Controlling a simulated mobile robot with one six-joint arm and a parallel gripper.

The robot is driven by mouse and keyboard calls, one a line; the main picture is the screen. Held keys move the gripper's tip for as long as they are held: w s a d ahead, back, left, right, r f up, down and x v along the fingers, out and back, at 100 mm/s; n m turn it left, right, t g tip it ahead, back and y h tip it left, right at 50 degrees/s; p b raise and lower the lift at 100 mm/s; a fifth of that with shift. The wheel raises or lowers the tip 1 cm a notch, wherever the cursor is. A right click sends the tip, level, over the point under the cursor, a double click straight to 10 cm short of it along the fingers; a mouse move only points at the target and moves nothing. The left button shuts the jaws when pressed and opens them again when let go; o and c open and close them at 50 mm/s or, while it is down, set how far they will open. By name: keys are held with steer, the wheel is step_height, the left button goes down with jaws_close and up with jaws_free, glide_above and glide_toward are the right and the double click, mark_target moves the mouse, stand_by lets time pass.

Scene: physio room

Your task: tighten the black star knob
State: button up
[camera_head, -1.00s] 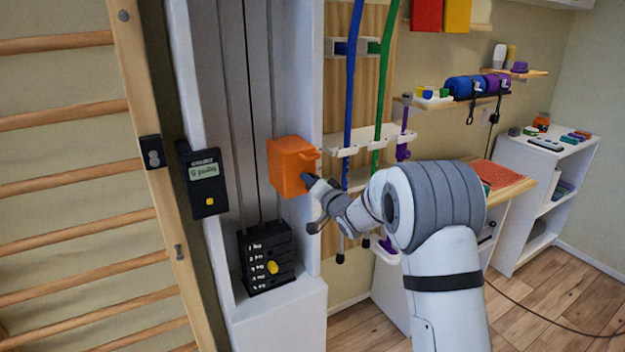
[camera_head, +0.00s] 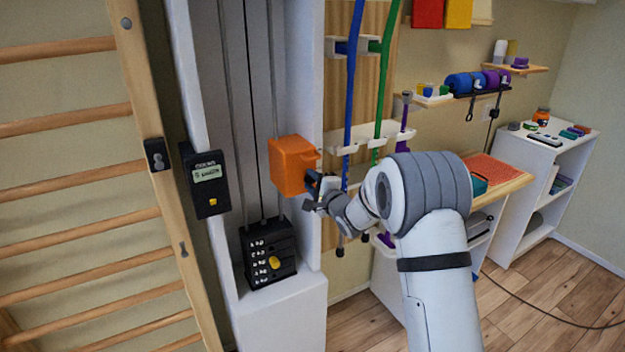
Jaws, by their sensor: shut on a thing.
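The orange block (camera_head: 289,163) is mounted on the white column with the grey rails. The black star knob is at the block's right side, mostly hidden by my gripper, and its shape cannot be made out. My gripper (camera_head: 315,188) reaches in from the right, against the block's lower right side. Its jaws are shut on the knob, and the dark jaw parts and the knob are hard to tell apart.
A black weight stack (camera_head: 268,254) with a yellow knob sits below the block. Blue (camera_head: 350,110) and green (camera_head: 383,90) bands hang close behind my gripper.

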steer(key=shift+m, duration=0.7)
steer(key=o, duration=1)
steer(key=shift+c, duration=0.2)
steer(key=shift+s, duration=0.1)
steer(key=v, duration=0.7)
steer(key=shift+s+d+b, duration=0.2)
steer(key=shift+s+b, duration=0.05)
steer(key=shift+b, duration=0.15)
